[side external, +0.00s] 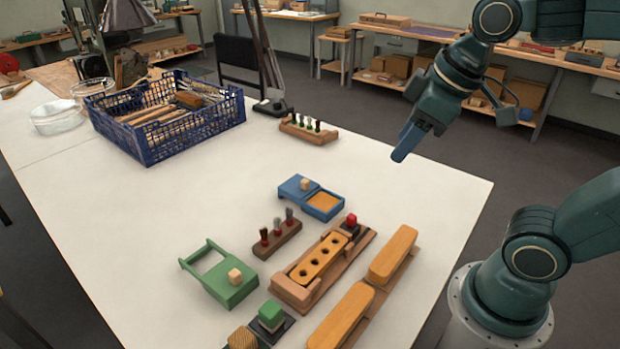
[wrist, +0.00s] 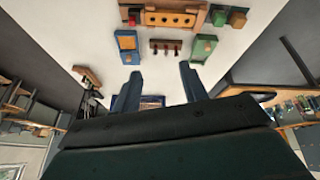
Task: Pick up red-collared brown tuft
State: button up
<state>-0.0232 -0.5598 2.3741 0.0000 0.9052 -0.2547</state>
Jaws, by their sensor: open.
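A dark brown rack (side external: 279,242) holds upright tufts with reddish lower parts in the middle of the table. Its front tuft (side external: 264,236) looks dark red-brown; the two behind have greyer tops. The rack also shows in the wrist view (wrist: 165,44), ahead of my fingers. A second wooden rack (side external: 308,132) farther back holds several tufts with mixed collars, too small to read surely. My gripper (side external: 404,146) is open and empty, high above the table's right side, apart from both racks. Its two fingers show spread in the wrist view (wrist: 158,88).
A wooden block with holes (side external: 320,258) sits in a fixture near the front. A blue box (side external: 323,206), a green tray (side external: 232,285) and orange-brown brush bodies (side external: 393,254) surround the rack. A blue crate (side external: 190,139) stands back left. The table's middle left is clear.

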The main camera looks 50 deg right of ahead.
jog(key=w+a+n+g, duration=0.1)
jog(key=w+a+n, duration=0.1)
jog(key=w+n, duration=0.45)
jog(key=n+g, duration=0.4)
jog(key=n, duration=0.9)
send_over(263, 229)
notch_tip(263, 229, down, 17)
jog(key=shift+d, duration=0.15)
jog(key=shift+f, duration=4.3)
jog(key=shift+f, duration=2.6)
